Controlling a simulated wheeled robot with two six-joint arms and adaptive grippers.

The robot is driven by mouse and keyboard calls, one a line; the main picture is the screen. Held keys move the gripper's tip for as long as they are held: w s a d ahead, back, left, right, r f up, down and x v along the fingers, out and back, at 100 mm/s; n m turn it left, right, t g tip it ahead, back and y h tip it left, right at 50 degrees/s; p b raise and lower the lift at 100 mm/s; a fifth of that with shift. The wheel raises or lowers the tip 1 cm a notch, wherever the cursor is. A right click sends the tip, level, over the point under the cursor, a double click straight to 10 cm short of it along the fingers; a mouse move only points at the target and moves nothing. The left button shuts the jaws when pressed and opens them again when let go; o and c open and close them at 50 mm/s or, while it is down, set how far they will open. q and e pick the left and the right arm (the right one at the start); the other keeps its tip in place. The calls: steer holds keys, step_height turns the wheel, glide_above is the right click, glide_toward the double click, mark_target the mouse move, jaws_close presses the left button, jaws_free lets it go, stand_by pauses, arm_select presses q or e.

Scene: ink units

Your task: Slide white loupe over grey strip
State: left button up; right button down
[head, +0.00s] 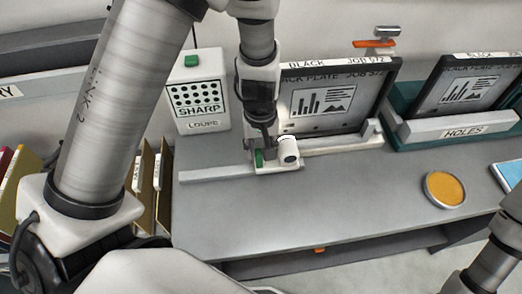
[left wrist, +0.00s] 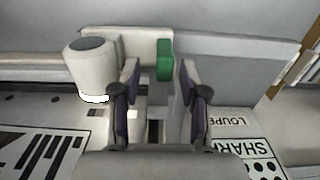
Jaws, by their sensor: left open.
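The white loupe (head: 288,152) is a short upright cylinder with a dark top, on a carriage at the rail in front of the black plate (head: 335,97). A green tab (head: 259,158) stands on the carriage's left part. My left gripper (head: 257,146) is over this tab. In the left wrist view the open fingers (left wrist: 159,85) stand on either side of the green tab (left wrist: 164,60), with gaps; the loupe (left wrist: 88,68) is outside them, at left. I cannot clearly pick out the grey strip on the plate. My right gripper is out of view.
The pale rail (head: 215,174) runs along the bench both ways from the carriage. A SHARP sample board (head: 198,92) stands at the back, left of the plate. A HOLES plate stand (head: 465,125) and a round orange tin (head: 444,189) are at right. The front bench is clear.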

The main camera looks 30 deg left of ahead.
arm_select(q)
step_height(320, 180, up, 10)
steer(key=shift+d, duration=0.15)
stand_by(0.4)
